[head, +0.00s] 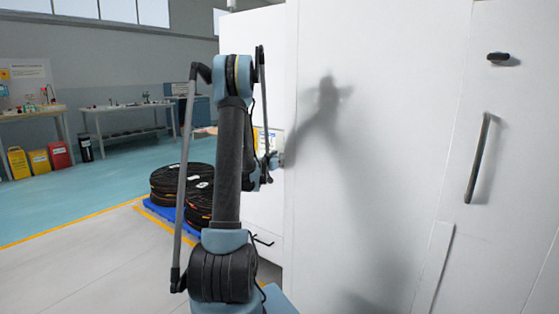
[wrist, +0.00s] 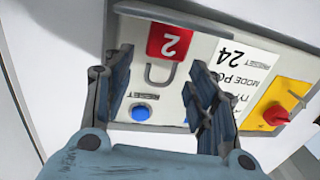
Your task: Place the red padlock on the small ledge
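The red padlock (wrist: 169,42) shows in the wrist view, with a white 2 on its body and a grey shackle toward my gripper. It is in front of a pale control panel (wrist: 225,86); I cannot tell what supports it. My gripper (wrist: 161,62) is open, its dark fingers apart, with the padlock at or just beyond the fingertips. I see no clear grip on it. In the head view my gripper (head: 276,160) is small beside the white cabinet and the padlock cannot be made out. A grey strip (wrist: 215,21) borders the panel; I cannot tell whether it is the small ledge.
The panel has a blue button (wrist: 140,112) and a red knob on a yellow plate (wrist: 276,113). A large white cabinet (head: 390,140) fills the right of the head view. Black reels (head: 180,182) stand on a blue pallet at left. Open floor (head: 80,270) lies front left.

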